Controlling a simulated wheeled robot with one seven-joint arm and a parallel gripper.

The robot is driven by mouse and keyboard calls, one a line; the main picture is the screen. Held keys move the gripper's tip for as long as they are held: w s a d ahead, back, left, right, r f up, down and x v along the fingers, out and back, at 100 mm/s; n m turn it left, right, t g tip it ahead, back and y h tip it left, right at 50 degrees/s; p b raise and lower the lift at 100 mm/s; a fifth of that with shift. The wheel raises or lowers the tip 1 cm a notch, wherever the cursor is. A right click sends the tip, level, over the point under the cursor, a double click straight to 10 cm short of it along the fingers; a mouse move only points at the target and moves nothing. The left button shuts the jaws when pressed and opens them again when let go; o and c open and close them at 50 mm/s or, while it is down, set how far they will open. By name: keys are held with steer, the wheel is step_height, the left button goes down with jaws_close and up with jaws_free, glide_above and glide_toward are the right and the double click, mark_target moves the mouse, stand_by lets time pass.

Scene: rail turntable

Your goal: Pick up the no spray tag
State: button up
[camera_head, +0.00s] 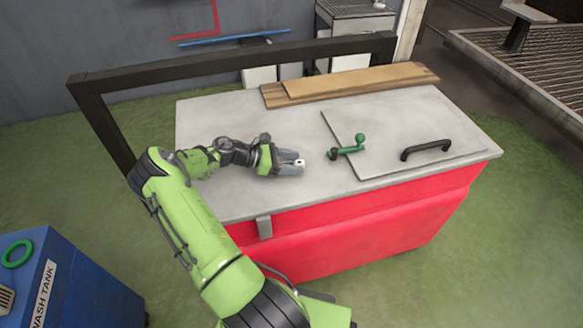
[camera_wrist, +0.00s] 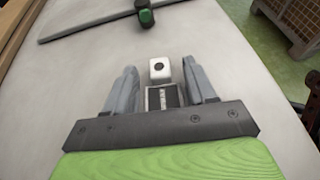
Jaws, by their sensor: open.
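A small white block-like piece with a dark spot (camera_wrist: 159,70), which looks like the no spray tag, lies on the grey top of the red cabinet. No lettering on it can be read. In the head view the white piece (camera_head: 299,162) shows at my gripper's tips. My gripper (camera_head: 292,162) is low over the cabinet top, pointing right. In the wrist view my gripper (camera_wrist: 160,78) is open, with one finger on each side of the white piece and gaps between. A dark part with a pale stripe shows nearer the palm; I cannot tell what it is.
The red cabinet's grey top (camera_head: 240,120) is mostly clear around my gripper. To the right are a green crank handle (camera_head: 347,149) and a raised lid with a black handle (camera_head: 426,150). Wooden boards (camera_head: 350,84) lie along the back. A black frame (camera_head: 230,65) stands behind.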

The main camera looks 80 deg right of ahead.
steer(key=shift+c, duration=0.3)
steer(key=c, duration=0.7)
